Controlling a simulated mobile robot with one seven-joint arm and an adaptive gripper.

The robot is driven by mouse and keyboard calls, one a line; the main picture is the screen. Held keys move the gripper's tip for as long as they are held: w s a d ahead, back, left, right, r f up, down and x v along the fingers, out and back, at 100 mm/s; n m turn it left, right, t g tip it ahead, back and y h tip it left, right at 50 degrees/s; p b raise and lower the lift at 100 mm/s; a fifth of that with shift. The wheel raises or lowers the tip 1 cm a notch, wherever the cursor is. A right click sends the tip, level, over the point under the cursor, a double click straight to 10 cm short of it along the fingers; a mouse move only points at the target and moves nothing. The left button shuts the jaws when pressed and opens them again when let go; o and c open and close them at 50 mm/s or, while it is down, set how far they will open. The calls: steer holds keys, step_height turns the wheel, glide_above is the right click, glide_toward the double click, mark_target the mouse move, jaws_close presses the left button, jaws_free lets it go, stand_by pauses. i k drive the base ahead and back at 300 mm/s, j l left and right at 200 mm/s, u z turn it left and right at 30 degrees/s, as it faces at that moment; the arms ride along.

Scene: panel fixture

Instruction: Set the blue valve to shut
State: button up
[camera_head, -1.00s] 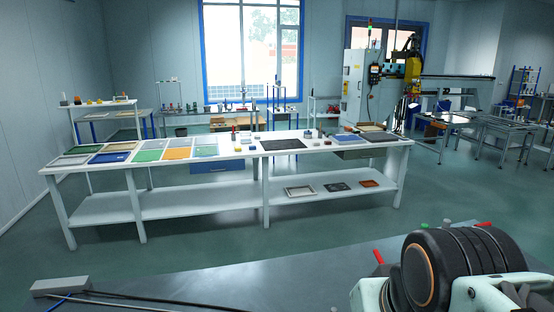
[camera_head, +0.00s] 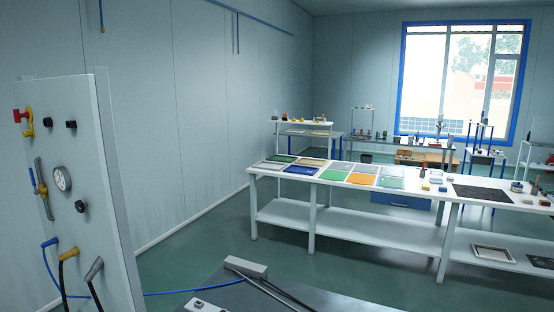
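A white upright panel (camera_head: 85,160) stands at the left edge, seen at a steep angle. It carries a red handle (camera_head: 20,116) on a yellow fitting (camera_head: 28,130) near its top left. Below is a grey upright bar (camera_head: 45,205) with a yellow part and a small blue part (camera_head: 32,182) at its left; I cannot tell whether this is the blue valve or how it is set. A round white gauge (camera_head: 62,178) sits beside it. My gripper is not in view.
Black knobs (camera_head: 81,207) stick out of the panel. Blue, yellow and grey hose ends (camera_head: 68,253) hang at its bottom. A dark bench top (camera_head: 240,296) with a grey block lies at the bottom. A long white table (camera_head: 350,225) stands behind, with floor free between.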

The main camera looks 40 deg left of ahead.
mark_target(30, 171)
steer(key=j+u, duration=0.2)
steer(key=u, duration=0.3)
steer(key=j+u, duration=0.2)
steer(key=u, duration=0.25)
steer(key=j+u, duration=0.25)
steer(key=j, duration=0.15)
steer(key=i+j+u, duration=0.1)
steer(key=j+u, duration=0.15)
steer(key=i+j+u, duration=0.1)
steer(key=j, duration=0.2)
steer(key=i+j+u, duration=0.1)
steer(key=j, duration=0.2)
steer(key=i+j+u, duration=0.1)
steer(key=j, duration=0.2)
steer(key=i+j, duration=0.15)
steer(key=j, duration=0.25)
steer(key=i+j, duration=0.2)
steer(key=j, duration=0.2)
steer(key=i+j, duration=0.15)
steer(key=j, duration=0.25)
steer(key=i+j+u, duration=0.1)
steer(key=j, duration=0.3)
steer(key=i, duration=0.1)
